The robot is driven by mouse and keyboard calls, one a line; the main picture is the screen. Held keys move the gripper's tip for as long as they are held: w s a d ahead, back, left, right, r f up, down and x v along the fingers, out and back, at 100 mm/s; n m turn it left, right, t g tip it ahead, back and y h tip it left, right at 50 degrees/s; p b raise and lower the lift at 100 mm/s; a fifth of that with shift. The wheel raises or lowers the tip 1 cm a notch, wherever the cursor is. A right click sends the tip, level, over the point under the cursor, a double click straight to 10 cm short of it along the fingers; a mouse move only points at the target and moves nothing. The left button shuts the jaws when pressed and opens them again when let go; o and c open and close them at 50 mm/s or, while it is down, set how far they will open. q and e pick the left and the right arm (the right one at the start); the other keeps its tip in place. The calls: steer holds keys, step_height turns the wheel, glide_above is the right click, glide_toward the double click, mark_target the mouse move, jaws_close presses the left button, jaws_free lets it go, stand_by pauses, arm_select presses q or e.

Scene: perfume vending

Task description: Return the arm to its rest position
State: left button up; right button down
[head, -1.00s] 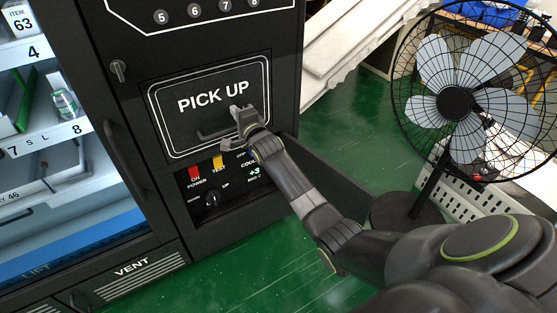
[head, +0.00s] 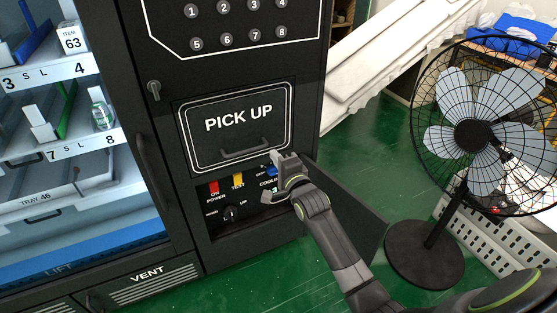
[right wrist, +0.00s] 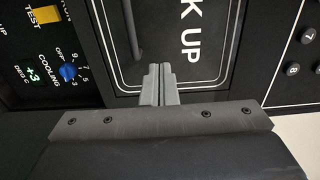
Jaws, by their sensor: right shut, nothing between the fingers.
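My right gripper (head: 284,160) is in front of the black vending machine (head: 320,60), just below the right part of the pick-up door (head: 240,122). Its fingers are closed together with nothing between them, as the right wrist view (right wrist: 160,84) also shows. The pick-up door is shut and its dark bar handle (head: 246,148) is free of the gripper. The handle also appears in the right wrist view (right wrist: 133,30), to the left of the fingers. My left gripper is not in view.
A control panel with a blue cooling knob (right wrist: 68,71) and a red power switch (head: 214,188) is below the door. A dark open flap (head: 350,205) juts out at right. A black fan (head: 472,135) stands further right. Green floor (head: 290,270) is clear in front.

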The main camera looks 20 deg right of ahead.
steer(key=s+d+f+n+g+h+p, duration=0.1)
steer(key=s+d+f+n+g, duration=0.15)
steer(key=s+f, duration=0.65)
steer(key=s+d+f+n+g+p, duration=0.1)
steer(key=s+f+n+g+p, duration=0.2)
steer(key=f, duration=1)
steer(key=s+d+f+n+g+h, duration=0.1)
steer(key=s+d+f+n+g, duration=0.15)
steer(key=s+f, duration=0.7)
arm_select(q)
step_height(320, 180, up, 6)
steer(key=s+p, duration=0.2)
steer(key=p, duration=0.1)
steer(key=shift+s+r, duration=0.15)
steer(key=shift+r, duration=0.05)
arm_select(e)
steer(key=s+f+n+g, duration=0.3)
steer(key=s+f, duration=0.2)
steer(key=s, duration=0.7)
steer(key=s+f+n+g, duration=0.3)
steer(key=s+f, duration=0.2)
steer(key=s, duration=0.7)
steer(key=s+a+f+n+g, duration=0.1)
steer(key=s+f, duration=0.4)
steer(key=s, duration=0.7)
steer(key=shift+s+n+g, duration=0.25)
steer(key=shift+n+g, duration=0.65)
steer(key=shift+f, duration=0.1)
